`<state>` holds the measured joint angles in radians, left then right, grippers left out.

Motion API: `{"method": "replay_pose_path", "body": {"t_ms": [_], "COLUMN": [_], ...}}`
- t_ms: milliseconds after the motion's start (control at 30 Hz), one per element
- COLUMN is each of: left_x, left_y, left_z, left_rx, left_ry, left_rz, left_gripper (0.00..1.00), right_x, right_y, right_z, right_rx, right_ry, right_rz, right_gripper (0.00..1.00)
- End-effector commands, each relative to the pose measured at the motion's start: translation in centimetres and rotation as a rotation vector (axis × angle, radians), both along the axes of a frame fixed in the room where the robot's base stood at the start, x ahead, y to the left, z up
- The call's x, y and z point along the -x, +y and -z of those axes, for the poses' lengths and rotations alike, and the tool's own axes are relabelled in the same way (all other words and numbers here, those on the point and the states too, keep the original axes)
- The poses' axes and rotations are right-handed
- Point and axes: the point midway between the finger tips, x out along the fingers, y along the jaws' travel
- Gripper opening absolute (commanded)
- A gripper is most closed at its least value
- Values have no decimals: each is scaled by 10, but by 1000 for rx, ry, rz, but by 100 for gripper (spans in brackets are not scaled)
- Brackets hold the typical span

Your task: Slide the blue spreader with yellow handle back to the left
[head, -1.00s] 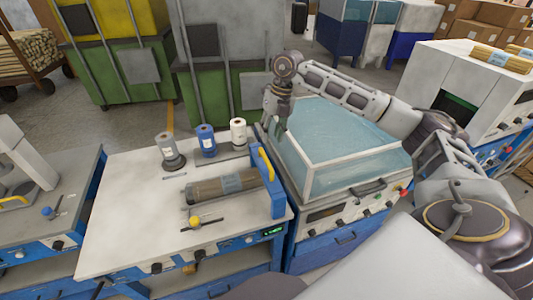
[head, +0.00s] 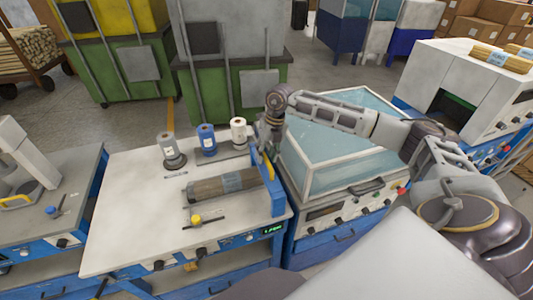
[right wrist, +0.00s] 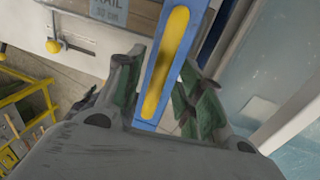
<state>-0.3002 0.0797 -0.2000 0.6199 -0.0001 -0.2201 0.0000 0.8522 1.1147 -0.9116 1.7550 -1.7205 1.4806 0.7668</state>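The blue spreader (head: 278,200) stands upright at the right end of the white worktable, beside the right end of a brown log-like roll (head: 222,187) with a grey label. Its yellow handle (head: 267,175) is partly hidden by my right gripper (head: 268,150), which points down over it. In the right wrist view the yellow handle (right wrist: 166,62) and the blue spreader (right wrist: 197,30) run between the fingers of my right gripper (right wrist: 165,95). The fingers are open, one on each side, with gaps visible. My left gripper is not in view.
A glass-topped cabinet (head: 308,185) stands close on the right of the worktable (head: 130,215). Several small spools, one of them blue (head: 207,140), stand along the table's back edge.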

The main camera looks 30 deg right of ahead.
Motion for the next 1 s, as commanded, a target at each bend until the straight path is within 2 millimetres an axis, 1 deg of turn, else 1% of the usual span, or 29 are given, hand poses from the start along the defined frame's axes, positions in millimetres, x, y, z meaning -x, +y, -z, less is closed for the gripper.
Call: {"method": "replay_pose_path", "body": {"t_ms": [167, 400, 467, 833, 1000], "left_x": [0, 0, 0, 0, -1], "left_y": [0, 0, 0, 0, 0], "left_z": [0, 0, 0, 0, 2], "left_rx": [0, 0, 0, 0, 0], "left_ry": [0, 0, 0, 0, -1], "left_rz": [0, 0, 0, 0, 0], "left_gripper": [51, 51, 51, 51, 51], "right_x": [0, 0, 0, 0, -5], "right_y": [0, 0, 0, 0, 3], "right_z": [0, 0, 0, 0, 0], "right_rx": [0, 0, 0, 0, -1], "right_ry": [0, 1, 0, 0, 0], "right_rz": [0, 0, 0, 0, 0], "right_gripper": [37, 6, 0, 0, 0]}}
